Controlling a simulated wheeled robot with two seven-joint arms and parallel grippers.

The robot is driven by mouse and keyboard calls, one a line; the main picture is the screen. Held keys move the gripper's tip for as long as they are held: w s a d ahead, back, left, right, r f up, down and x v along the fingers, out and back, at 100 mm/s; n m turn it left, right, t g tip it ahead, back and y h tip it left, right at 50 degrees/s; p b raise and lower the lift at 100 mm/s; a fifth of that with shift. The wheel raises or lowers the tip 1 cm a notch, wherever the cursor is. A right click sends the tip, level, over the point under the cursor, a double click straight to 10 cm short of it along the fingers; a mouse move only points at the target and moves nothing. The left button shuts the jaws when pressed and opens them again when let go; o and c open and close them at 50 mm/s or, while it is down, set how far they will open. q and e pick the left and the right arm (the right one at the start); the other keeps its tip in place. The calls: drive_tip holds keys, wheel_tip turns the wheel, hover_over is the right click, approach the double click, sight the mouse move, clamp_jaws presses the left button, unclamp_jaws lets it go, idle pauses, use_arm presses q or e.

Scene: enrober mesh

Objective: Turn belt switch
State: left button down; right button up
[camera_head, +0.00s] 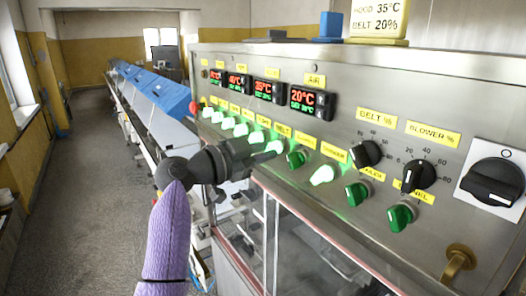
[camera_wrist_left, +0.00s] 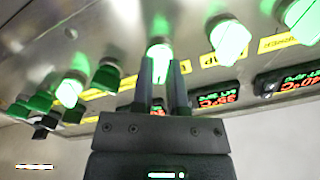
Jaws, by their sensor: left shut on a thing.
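The belt switch (camera_head: 275,147) is a small green knob, lit bright, in the row of knobs on the steel control panel, under a yellow label reading BELT. My left gripper (camera_head: 260,154) reaches in from the left, low along the row, with its fingertips at this knob. In the left wrist view the lit knob (camera_wrist_left: 160,49) sits between the two dark fingers of my left gripper (camera_wrist_left: 163,68), shut on it. The fingers hide part of the knob and its label. My right gripper is out of view.
An unlit green knob (camera_head: 297,157) and a lit one (camera_head: 322,175) stand close on the right. Black dials (camera_head: 420,175) and a large black rotary switch (camera_head: 492,183) are further right. Red digital displays (camera_head: 308,99) sit above. A conveyor with blue covers (camera_head: 165,93) runs behind at left.

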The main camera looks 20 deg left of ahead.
use_arm(q)
drive_tip(key=shift+n, duration=0.3)
drive_tip(key=shift+r+n+p, duration=0.1)
drive_tip(key=shift+n+p, duration=0.55)
drive_tip(key=shift+n, duration=4.95)
drive_tip(key=c, duration=0.6)
unclamp_jaws()
drive_tip(key=shift+c, duration=0.2)
drive_tip(key=shift+s, duration=0.1)
